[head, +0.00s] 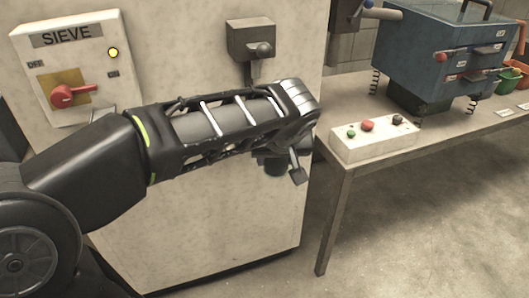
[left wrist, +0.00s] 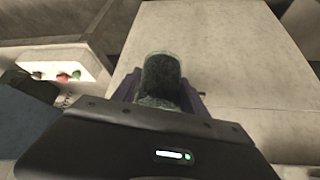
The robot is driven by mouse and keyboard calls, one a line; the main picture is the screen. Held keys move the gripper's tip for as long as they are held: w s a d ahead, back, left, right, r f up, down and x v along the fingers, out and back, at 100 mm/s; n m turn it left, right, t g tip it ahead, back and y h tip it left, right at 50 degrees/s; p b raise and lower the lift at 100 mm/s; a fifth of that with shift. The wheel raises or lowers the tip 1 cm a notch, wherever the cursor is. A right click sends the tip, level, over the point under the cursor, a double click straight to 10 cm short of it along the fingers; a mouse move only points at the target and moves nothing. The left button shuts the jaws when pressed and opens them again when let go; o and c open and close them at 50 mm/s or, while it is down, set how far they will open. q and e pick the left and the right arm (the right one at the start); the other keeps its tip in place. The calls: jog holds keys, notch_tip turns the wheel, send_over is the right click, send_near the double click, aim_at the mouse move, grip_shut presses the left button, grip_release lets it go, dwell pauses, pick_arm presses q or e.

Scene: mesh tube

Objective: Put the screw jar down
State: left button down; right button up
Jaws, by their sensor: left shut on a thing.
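My left gripper (head: 286,168) hangs in front of the pale cabinet, just left of the table corner in the head view. The screw jar (left wrist: 160,76) is a clear jar with dark, grainy contents, seen between the purple fingers of the left gripper (left wrist: 158,98) in the left wrist view. The gripper is shut on it. In the head view only a dark greenish part of the jar (head: 276,169) shows below the wrist; the arm hides the rest. My right gripper is not in view.
The pale cabinet (head: 210,235) carries a SIEVE panel (head: 65,62) with a red switch and a lit yellow lamp. The table (head: 345,165) at right bears a button box (head: 373,138) and a blue sieve machine (head: 440,50) on springs.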

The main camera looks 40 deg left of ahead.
pick_arm(q)
jog(key=w+d+f+m+t+h+p, duration=0.1)
jog(key=w+d+f+m+h+p, duration=0.2)
jog(key=w+d+m+p, duration=0.4)
jog(key=w+d+h+p, duration=0.1)
jog(key=d, duration=0.2)
jog(key=shift+d+m+t+p, duration=0.25)
jog(key=shift+m+t+p, duration=0.05)
jog(key=shift+m+p, duration=0.1)
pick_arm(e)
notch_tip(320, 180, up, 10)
pick_arm(q)
jog(key=shift+w, duration=0.1)
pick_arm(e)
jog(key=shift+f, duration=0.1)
